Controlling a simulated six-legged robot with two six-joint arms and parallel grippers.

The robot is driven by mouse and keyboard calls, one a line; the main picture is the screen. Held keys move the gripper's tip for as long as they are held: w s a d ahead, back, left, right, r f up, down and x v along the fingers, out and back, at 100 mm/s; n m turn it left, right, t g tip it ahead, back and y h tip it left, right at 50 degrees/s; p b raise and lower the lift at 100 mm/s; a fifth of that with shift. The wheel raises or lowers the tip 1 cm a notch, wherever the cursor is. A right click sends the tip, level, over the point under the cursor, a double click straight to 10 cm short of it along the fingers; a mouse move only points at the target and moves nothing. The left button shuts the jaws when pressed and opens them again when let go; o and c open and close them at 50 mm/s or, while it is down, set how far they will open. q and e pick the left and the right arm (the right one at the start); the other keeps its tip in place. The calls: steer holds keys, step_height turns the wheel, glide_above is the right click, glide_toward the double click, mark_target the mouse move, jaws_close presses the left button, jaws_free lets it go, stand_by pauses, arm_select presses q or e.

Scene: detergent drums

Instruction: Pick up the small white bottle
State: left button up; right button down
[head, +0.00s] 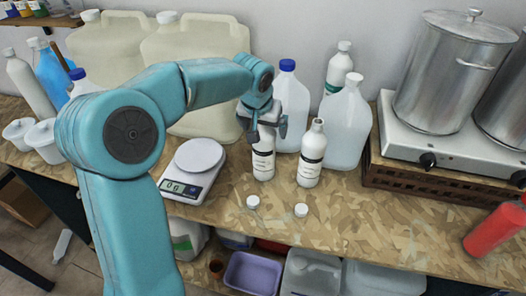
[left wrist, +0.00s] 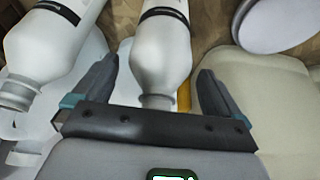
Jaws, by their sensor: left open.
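A small white bottle (head: 263,164) with a black-and-white label stands upright on the chipboard bench, its top hidden by my left gripper. My left gripper (head: 264,130) is open at the top of this bottle. In the left wrist view the bottle (left wrist: 162,55) has its neck between the two spread fingers (left wrist: 155,78), with a gap on each side. A second, similar white bottle (head: 312,160) stands uncapped just to its right; it also shows at the left of the left wrist view (left wrist: 45,45). My right gripper is not in view.
A kitchen scale (head: 190,166) stands left of the bottle. Two white caps (head: 253,201) lie in front. Large jugs (head: 347,125) stand close behind. A hot plate (head: 440,150) with steel pots is at right. The front right of the bench is mostly clear, except a red bottle (head: 492,229).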

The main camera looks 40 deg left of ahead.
arm_select(q)
steer(key=shift+d, duration=0.1)
steer(key=c, duration=0.3)
steer(key=shift+w+f, duration=0.15)
steer(key=shift+w, duration=0.15)
steer(key=c, duration=1.1)
steer(key=shift+s, duration=0.15)
jaws_close()
